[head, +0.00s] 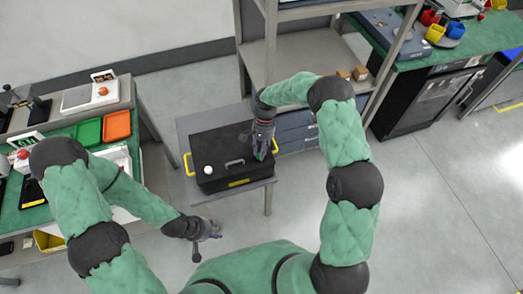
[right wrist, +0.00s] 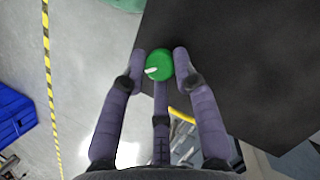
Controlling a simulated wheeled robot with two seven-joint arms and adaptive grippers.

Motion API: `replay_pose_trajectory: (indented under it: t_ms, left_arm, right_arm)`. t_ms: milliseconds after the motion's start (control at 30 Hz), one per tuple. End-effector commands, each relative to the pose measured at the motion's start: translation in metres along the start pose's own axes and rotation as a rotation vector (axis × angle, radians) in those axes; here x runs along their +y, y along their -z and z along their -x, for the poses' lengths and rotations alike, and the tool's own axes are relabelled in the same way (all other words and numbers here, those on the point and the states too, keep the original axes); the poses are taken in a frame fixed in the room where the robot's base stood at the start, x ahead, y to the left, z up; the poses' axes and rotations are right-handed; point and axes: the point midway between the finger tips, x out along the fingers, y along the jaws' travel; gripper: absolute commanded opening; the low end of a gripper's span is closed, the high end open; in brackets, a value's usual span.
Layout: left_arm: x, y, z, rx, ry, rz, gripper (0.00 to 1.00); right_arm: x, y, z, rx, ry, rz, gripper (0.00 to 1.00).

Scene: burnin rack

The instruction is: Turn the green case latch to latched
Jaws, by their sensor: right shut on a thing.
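The black case (head: 222,150) lies closed on a small grey table in the head view. It has yellow side handles, a grey lid handle (head: 235,162) and a white knob (head: 208,170) at its left. The green case latch (right wrist: 160,66) is a round knob with a white pointer mark, at the case's edge in the right wrist view. My right gripper (right wrist: 160,58) is shut on it, with fingers on both sides; in the head view the right gripper (head: 262,150) mostly hides the latch. My left gripper (head: 208,235) is empty, fingers spread, over the floor in front of the table.
A green-topped bench (head: 38,213) with green and orange trays stands at the left. A grey shelf rack (head: 290,45) stands behind the case. A second bench with coloured bins (head: 434,33) is at the back right. The floor at the right is clear.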

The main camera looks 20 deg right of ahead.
Motion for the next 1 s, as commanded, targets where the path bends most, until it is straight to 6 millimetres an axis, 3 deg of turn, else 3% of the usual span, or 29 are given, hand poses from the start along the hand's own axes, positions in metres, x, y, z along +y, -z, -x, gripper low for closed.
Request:
replay_pose_trajectory:
  t_ms: [600,1000]
  left_arm:
    - [0.0015,-0.0002,0.0041,0.0,0.0,0.0,0.4]
    - [0.0018,-0.0002,0.005,0.0,0.0,0.0,0.4]
  right_arm:
    - [-0.0045,-0.0031,-0.0012,0.02,-0.217,0.521,0.0]
    - [-0.0047,-0.0039,-0.0017,0.028,-0.3,0.721,0.0]
